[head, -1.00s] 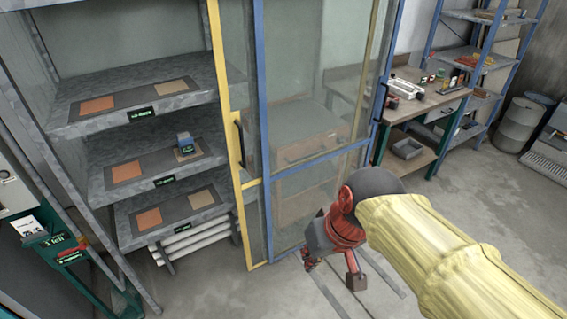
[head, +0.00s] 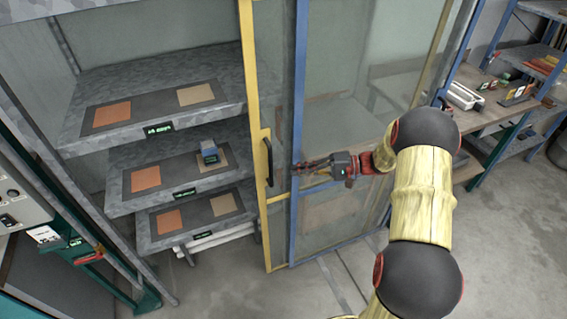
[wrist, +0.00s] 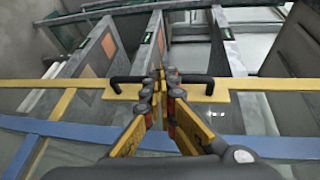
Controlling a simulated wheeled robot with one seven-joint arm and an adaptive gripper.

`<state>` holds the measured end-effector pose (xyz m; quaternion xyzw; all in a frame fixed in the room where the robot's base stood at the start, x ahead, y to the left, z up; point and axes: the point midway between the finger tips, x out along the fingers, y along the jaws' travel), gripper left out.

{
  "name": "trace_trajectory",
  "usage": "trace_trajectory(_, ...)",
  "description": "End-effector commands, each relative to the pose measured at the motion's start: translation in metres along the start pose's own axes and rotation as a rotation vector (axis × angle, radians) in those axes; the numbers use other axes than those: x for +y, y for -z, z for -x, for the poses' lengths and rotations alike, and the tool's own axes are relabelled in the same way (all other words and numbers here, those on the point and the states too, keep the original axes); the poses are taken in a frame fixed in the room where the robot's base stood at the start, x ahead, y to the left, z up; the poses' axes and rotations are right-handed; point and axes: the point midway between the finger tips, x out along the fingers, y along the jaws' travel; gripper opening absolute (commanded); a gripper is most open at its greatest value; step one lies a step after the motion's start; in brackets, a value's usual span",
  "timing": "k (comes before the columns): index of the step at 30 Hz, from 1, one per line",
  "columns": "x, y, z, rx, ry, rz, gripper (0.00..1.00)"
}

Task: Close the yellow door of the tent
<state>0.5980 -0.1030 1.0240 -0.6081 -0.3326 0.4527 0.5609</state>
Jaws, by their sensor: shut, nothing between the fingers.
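The yellow-framed door (head: 255,100) of the tent stands partly open, with shelves visible through the gap to its left. Its black handle (head: 268,161) is on the yellow frame. A blue-framed glass panel (head: 299,110) overlaps it on the right. My gripper (head: 298,167) is shut and empty, pointing left at the blue post, a little right of the handle. In the wrist view the closed fingertips (wrist: 160,76) appear in front of the middle of the black handle (wrist: 205,79) and the yellow bar (wrist: 255,84). I cannot tell whether they touch it.
Grey shelves (head: 150,70) inside the tent hold mats with orange and tan squares. A small blue block (head: 209,152) sits on the middle shelf. A workbench (head: 480,110) stands at the right. The floor (head: 240,290) in front is clear.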

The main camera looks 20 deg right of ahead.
Motion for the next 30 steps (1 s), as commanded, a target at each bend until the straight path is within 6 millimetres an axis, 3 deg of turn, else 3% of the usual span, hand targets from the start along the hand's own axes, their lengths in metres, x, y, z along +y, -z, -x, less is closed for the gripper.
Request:
trace_trajectory(3, 0.024, 0.024, 0.022, 0.086, 0.101, 0.003, 0.00)
trace_trajectory(6, 0.035, 0.035, 0.034, 0.135, 0.152, 0.015, 0.00)
trace_trajectory(11, 0.043, 0.042, 0.038, 0.167, 0.184, 0.023, 0.00)
trace_trajectory(30, 0.027, 0.056, -0.050, 0.165, 0.183, 0.023, 0.00)
